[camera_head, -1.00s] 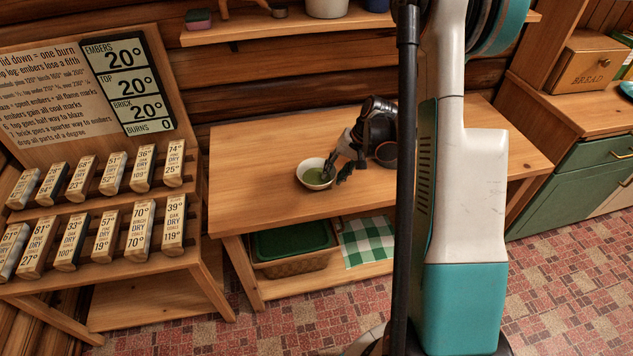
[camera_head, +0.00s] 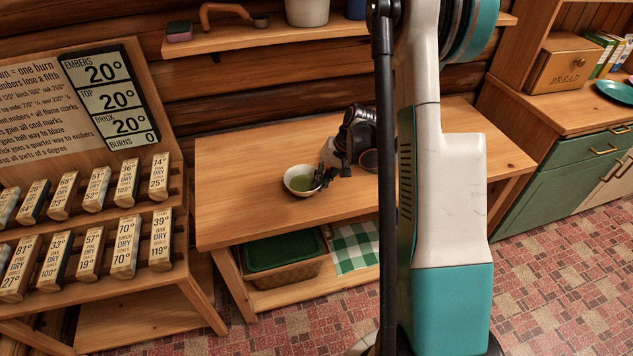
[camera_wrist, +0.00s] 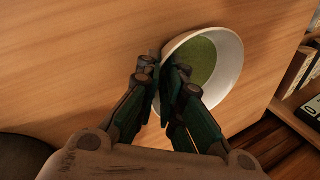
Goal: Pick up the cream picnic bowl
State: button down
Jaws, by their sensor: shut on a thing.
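The cream picnic bowl (camera_head: 301,181) is small and round with a green inside. It is over the left part of the wooden table (camera_head: 225,190). My gripper (camera_head: 325,177) is at the bowl's right side in the head view. In the wrist view the bowl (camera_wrist: 225,82) is at the upper right, and my gripper (camera_wrist: 168,80) is shut on its near wall, one finger outside and one inside. The bowl looks slightly tilted there. I cannot tell whether its base touches the table.
A dark round object (camera_head: 369,160) is beside my wrist on the table. A rack of labelled blocks (camera_head: 160,240) stands left. Below the table are a basket with a green lid (camera_head: 285,265) and a green checked cloth (camera_head: 355,248). A shelf (camera_head: 270,38) runs above. The table's front left is clear.

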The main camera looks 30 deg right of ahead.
notch_tip(320, 180, up, 20)
jog(key=p, duration=0.6)
jog(key=shift+f, duration=0.25)
